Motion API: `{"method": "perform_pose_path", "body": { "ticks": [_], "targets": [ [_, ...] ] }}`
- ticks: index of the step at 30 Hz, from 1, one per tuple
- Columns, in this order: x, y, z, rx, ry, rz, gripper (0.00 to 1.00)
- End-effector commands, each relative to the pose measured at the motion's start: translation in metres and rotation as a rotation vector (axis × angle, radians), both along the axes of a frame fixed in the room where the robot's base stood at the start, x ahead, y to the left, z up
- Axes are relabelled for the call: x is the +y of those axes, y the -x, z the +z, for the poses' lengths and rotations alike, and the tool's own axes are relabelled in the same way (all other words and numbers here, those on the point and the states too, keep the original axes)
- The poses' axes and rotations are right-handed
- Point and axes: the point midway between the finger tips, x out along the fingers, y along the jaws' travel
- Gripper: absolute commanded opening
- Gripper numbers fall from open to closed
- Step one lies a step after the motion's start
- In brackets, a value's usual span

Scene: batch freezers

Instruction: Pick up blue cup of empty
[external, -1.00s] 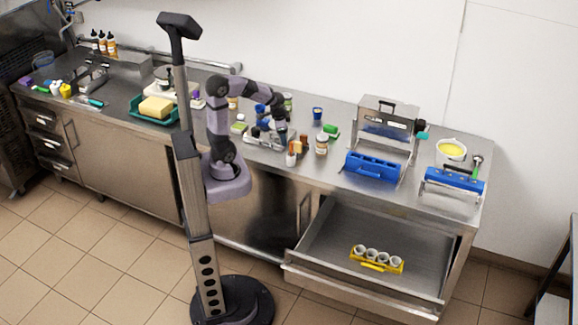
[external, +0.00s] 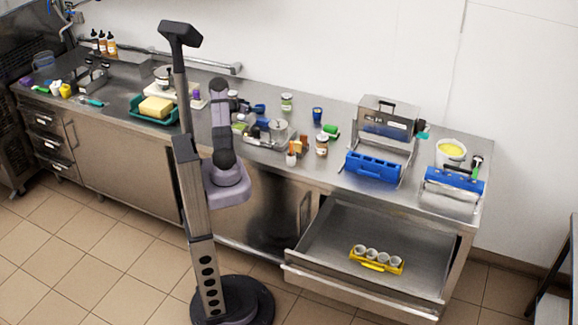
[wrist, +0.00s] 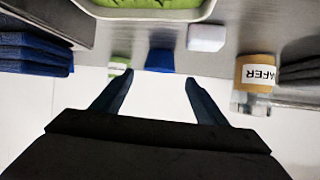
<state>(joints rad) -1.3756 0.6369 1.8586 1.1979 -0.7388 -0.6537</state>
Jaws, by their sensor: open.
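In the wrist view a small blue cup (wrist: 160,60) stands on the steel counter, centred just beyond my gripper (wrist: 158,79). My two dark fingers are spread apart, with nothing held between them. The cup's inside does not show in this view. In the external view a blue cup (external: 317,114) stands upright at the back of the counter, right of my arm. My gripper is small and partly hidden there, among items near the middle of the counter. Whether both views show the same cup I cannot tell.
The wrist view shows a green-filled tray (wrist: 150,10), a white block (wrist: 206,38), a labelled tan jar (wrist: 255,72) and blue folded material (wrist: 32,52) around the cup. Jars and a metal tray (external: 268,140) crowd the counter. An open drawer (external: 330,235) juts out at right.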

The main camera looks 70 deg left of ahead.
Motion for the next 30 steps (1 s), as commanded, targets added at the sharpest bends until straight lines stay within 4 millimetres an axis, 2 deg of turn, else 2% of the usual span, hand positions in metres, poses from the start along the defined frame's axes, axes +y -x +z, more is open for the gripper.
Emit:
{"method": "perform_pose_path", "body": {
  "ticks": [5,13,20,30],
  "targets": [
    [0.000,0.004,-0.004,-0.020,0.014,-0.003,0.67],
    [0.008,-0.010,-0.011,-0.018,0.013,-0.004,0.67],
    [0.011,-0.014,-0.013,-0.018,0.012,-0.002,0.67],
    [0.026,-0.041,-0.028,-0.017,0.013,-0.005,0.67]
  ]
}}
